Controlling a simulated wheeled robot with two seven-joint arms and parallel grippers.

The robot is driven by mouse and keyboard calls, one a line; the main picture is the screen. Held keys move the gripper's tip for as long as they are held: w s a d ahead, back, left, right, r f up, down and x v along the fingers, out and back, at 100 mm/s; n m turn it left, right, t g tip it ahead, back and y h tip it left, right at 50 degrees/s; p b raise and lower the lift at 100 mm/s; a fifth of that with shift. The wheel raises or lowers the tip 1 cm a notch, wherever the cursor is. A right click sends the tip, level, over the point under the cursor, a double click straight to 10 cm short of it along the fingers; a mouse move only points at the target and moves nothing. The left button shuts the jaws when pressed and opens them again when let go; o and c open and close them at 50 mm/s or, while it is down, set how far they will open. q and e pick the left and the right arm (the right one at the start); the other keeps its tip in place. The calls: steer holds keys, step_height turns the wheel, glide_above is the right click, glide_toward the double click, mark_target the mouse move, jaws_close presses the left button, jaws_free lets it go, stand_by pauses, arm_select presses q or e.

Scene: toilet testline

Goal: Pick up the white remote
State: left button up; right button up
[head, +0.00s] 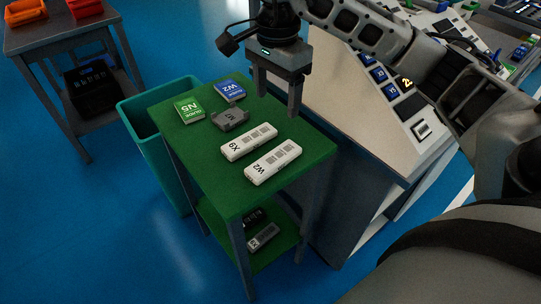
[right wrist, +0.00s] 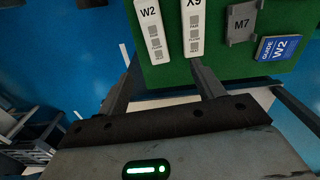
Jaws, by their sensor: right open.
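Two white remotes lie side by side on the green tabletop (head: 199,159). The one marked X9 (head: 248,142) is nearer the middle, and the one marked W2 (head: 272,162) is nearer the right front edge. In the right wrist view the W2 remote (right wrist: 154,34) is left of the X9 remote (right wrist: 194,32). My right gripper (head: 278,101) hangs above the back right part of the table, fingers pointing down. It is open and empty, apart from both remotes. In the right wrist view its fingers (right wrist: 160,85) are spread wide. My left gripper is not in view.
A green N5 box (head: 189,110), a blue W2 box (head: 230,91) and a dark grey part (head: 230,119) share the tabletop. A teal bin (head: 140,112) stands at its left. A console (head: 370,110) stands close on the right. A lower shelf (head: 222,232) holds more items.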

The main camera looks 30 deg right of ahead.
glide_above(275, 157)
steer(key=f, duration=0.9)
steer(key=shift+w+d+f, duration=0.25)
steer(key=shift+w+f, duration=0.1)
steer(key=f, duration=0.1)
steer(key=f+p, duration=0.1)
steer(key=s+f, duration=0.1)
steer(key=f, duration=0.1)
steer(key=shift+a+f, duration=0.1)
steer(key=shift+a, duration=0.15)
steer(key=shift+w+f, duration=0.1)
steer(key=shift+f, duration=0.4)
steer(key=c, duration=1.1)
